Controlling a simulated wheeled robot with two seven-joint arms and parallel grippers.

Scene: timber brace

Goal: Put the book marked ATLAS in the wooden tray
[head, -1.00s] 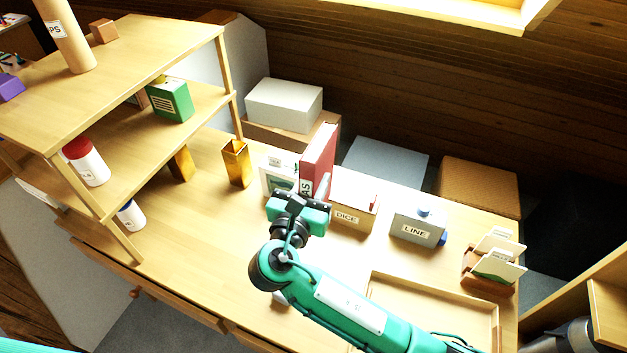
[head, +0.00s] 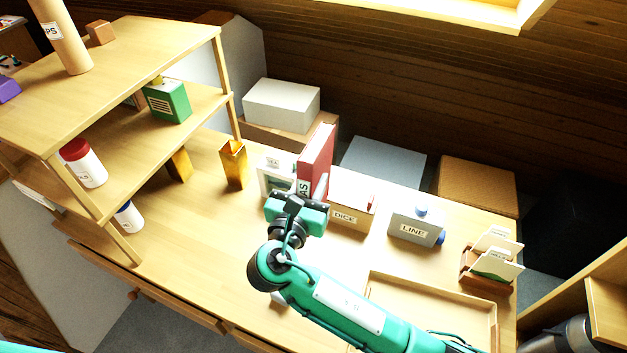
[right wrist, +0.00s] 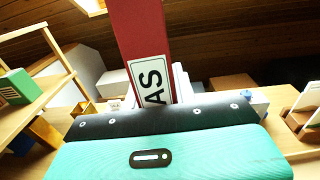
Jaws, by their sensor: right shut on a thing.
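The red book (head: 318,160) stands upright on the desk, with a white spine label whose visible letters read "AS". It also fills the top middle of the right wrist view (right wrist: 143,35). My right gripper (head: 298,200) is at the book's near spine side and shut on the book; its fingers are largely hidden behind the gripper body, which also shows in the right wrist view. The wooden tray (head: 374,276) lies at the desk's front right, partly hidden by my right arm, and the part I see is empty. My left gripper is not in view.
A box marked DICE (head: 350,214) stands just right of the book, and a box marked LINE (head: 416,227) farther right. A card holder (head: 486,270) is behind the tray's right end. A gold cup (head: 233,165) and shelf unit (head: 120,170) stand left. The desk's left front is clear.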

